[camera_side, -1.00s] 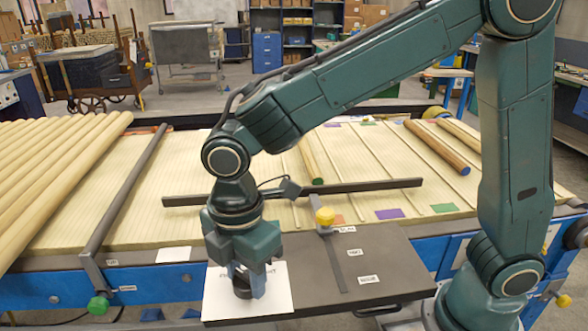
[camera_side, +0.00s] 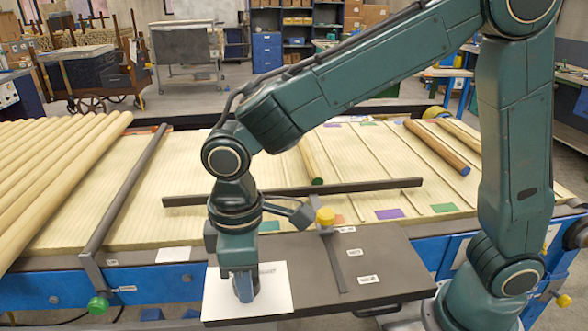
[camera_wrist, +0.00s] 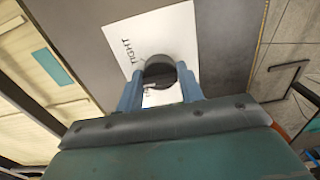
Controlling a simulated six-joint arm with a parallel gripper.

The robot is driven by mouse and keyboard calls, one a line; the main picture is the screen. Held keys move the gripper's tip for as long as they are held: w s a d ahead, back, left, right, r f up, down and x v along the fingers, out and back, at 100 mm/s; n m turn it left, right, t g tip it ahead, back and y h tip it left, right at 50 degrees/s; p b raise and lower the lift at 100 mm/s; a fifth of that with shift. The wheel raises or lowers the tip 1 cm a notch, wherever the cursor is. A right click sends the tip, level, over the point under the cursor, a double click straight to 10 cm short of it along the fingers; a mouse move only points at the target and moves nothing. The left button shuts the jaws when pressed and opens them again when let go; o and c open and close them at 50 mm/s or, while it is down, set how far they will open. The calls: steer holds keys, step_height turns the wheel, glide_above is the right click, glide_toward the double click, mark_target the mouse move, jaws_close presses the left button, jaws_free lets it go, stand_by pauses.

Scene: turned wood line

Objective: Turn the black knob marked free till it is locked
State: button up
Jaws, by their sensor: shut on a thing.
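The black knob (camera_wrist: 159,70) sits on a white sheet (camera_wrist: 178,38) between the two blue fingers in the wrist view. My gripper (camera_side: 244,297) points down over the sheet (camera_side: 281,290) and is shut on the knob. In the side view the fingers hide the knob. The sheet lies on the left end of a dark panel (camera_side: 372,262). The word TIGHT shows on the sheet beside the knob in the wrist view; I cannot see a "free" mark.
A yellow knob (camera_side: 325,216) stands at the panel's back edge, near a dark bar (camera_side: 380,186). A green knob (camera_side: 98,306) is at the front left. Pale rods (camera_side: 55,180) lie at left.

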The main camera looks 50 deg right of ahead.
steer(key=m, duration=0.4)
steer(key=shift+m, duration=0.3)
steer(key=m, duration=0.4)
stand_by(0.3)
steer(key=o, duration=1)
steer(key=shift+r, duration=0.15)
step_height(320, 180, up, 14)
steer(key=shift+f, duration=0.2)
